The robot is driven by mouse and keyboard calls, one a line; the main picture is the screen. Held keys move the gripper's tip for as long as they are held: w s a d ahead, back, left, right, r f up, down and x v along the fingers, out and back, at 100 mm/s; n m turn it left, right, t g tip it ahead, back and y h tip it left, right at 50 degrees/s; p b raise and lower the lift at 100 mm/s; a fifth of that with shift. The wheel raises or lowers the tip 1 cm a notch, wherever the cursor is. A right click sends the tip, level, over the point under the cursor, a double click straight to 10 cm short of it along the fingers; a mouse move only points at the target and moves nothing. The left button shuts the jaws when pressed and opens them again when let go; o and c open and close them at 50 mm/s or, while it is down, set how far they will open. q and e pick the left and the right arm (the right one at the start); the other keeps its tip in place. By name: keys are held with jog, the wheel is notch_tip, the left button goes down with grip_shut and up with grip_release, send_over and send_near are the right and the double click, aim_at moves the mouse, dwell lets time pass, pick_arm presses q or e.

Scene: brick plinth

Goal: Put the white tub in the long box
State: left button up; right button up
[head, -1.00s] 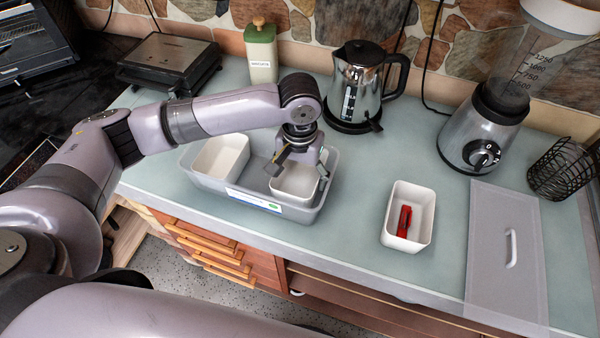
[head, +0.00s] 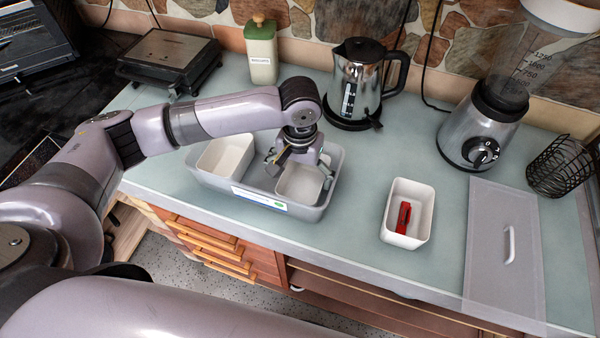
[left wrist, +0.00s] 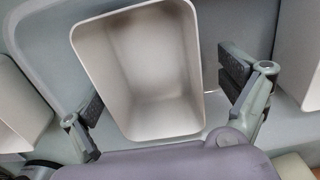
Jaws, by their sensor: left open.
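A white tub (head: 299,184) sits in the right part of the long grey box (head: 325,201), upright as far as I can see. A second white tub (head: 225,153) sits in the box's left part. My left gripper (head: 300,163) is above the right-hand tub, fingers spread. In the left wrist view, the tub (left wrist: 145,75) lies between the open fingers (left wrist: 163,95), with gaps visible at both sides. The gripper partly hides the tub's back rim in the head view. My right gripper is not seen.
Another white tub (head: 424,213) holding a red object (head: 403,217) stands on the counter to the right. A grey panel with a handle (head: 490,265) lies beyond it. A kettle (head: 354,85), canister (head: 262,52), blender (head: 480,130) and wire basket (head: 560,165) stand around.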

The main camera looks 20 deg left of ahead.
aim_at(300, 188)
pick_arm(q)
jog(key=shift+r, duration=0.2)
notch_tip(300, 188, up, 13)
jog(key=b, duration=0.2)
jog(key=shift+f, duration=0.1)
dwell(0.6)
